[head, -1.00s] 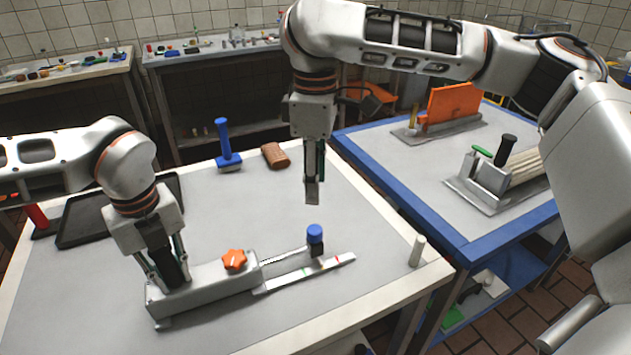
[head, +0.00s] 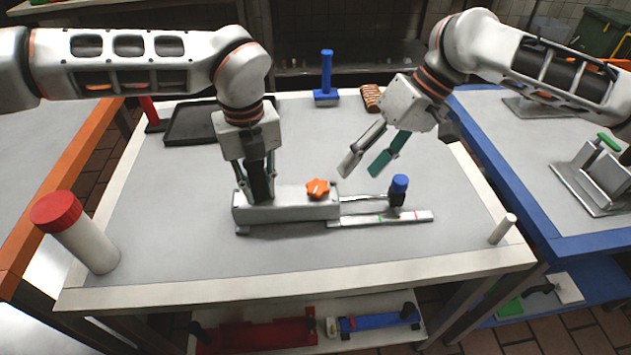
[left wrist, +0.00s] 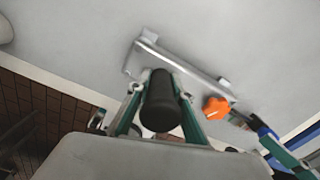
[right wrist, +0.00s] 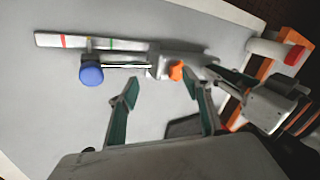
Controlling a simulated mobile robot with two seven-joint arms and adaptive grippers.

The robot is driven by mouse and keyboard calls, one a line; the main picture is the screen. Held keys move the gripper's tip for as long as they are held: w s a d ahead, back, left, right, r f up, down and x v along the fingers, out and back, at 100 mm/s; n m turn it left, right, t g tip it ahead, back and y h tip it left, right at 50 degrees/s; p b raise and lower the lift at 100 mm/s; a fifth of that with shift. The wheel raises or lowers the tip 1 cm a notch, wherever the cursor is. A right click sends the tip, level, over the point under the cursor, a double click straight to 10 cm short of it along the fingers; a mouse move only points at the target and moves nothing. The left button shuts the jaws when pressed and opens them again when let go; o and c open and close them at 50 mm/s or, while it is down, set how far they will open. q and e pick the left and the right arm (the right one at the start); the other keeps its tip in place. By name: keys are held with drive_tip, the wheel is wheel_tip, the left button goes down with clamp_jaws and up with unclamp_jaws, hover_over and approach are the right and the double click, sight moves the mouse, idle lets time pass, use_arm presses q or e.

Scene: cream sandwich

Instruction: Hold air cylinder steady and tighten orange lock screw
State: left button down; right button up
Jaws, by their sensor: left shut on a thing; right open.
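The air cylinder (head: 290,209) is a long grey block lying on the table, with a thin rod toward a blue-capped post (head: 399,187) at its right. The orange lock screw (head: 318,188) is a star-shaped knob on top near the block's right end; it also shows in the left wrist view (left wrist: 217,108) and right wrist view (right wrist: 176,70). My left gripper (head: 258,196) is shut on the black upright handle (left wrist: 160,102) at the block's left part. My right gripper (head: 365,168) is open and empty, tilted, above and to the right of the screw, not touching it.
A flat strip (head: 385,218) with coloured marks lies beside the rod. A red-capped white bottle (head: 85,240) stands front left, a small white cylinder (head: 503,229) at the right. A black tray (head: 190,125), blue-handled tool (head: 326,95) and brown block (head: 371,98) are at the back.

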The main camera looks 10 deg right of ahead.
wheel_tip(320, 180, down, 2)
drive_tip(key=w+a+m+t+y, duration=0.1)
drive_tip(key=a+m+y, duration=0.2)
drive_tip(key=m, duration=0.2)
drive_tip(key=m+t+y, duration=0.4)
drive_tip(key=m+t, duration=0.7)
drive_tip(key=m, duration=1.5)
approach(327, 192)
drive_tip(key=shift+w+a+f, duration=0.15)
drive_tip(key=shift+w+a, duration=0.15)
drive_tip(key=shift+x, duration=6)
drive_tip(key=c, duration=1.1)
